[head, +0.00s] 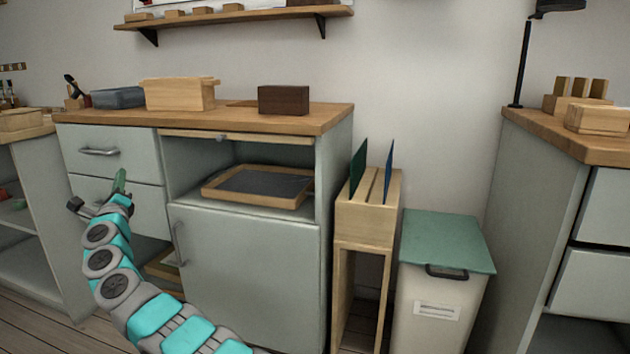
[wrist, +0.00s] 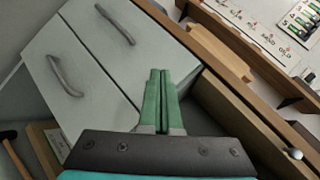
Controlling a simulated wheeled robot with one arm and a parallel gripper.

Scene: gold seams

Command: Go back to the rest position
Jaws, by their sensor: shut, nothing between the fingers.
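My gripper (head: 121,180) is at the left in the head view, in front of the drawers of the grey cabinet (head: 262,273). Its green fingers (wrist: 160,99) lie together in the wrist view, shut with nothing between them. The fingers point toward the cabinet front and worktop edge. In the head view they show in front of the lower drawer (head: 143,207), just below the upper drawer (head: 105,150). I cannot tell whether they touch it.
A tray (head: 289,202) lies in the open niche. A wooden rack (head: 364,222) and a green-lidded bin (head: 431,306) stand to the right.

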